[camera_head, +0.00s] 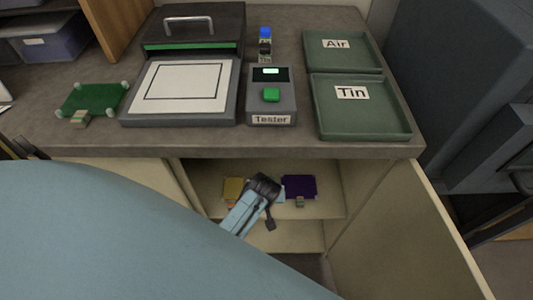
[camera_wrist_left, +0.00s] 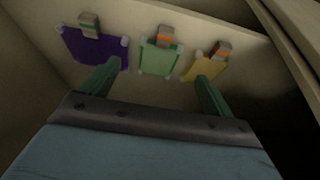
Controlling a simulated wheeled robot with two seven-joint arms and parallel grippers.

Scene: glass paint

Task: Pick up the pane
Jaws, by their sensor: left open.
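Three panes with small tabs lie on the shelf inside the open cupboard: purple (camera_head: 300,186), yellow (camera_head: 233,189), and a pale green one between them, mostly hidden by my gripper in the head view. The left wrist view shows the purple pane (camera_wrist_left: 92,49) at left, the pale green pane (camera_wrist_left: 158,60) in the middle and the yellow pane (camera_wrist_left: 203,67) at right. My left gripper (camera_head: 264,187) reaches into the cupboard. Its fingers (camera_wrist_left: 156,76) are open and empty, spread to either side of the green pane. Another green pane (camera_head: 93,98) with pale corners sits on the counter.
On the counter (camera_head: 60,140) stand a lidded box with a white framed sheet (camera_head: 185,82), a Tester (camera_head: 271,97), a blue-capped bottle (camera_head: 265,40), and trays marked Air (camera_head: 341,62) and Tin (camera_head: 360,118). The cupboard's open door (camera_head: 400,235) stands at right.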

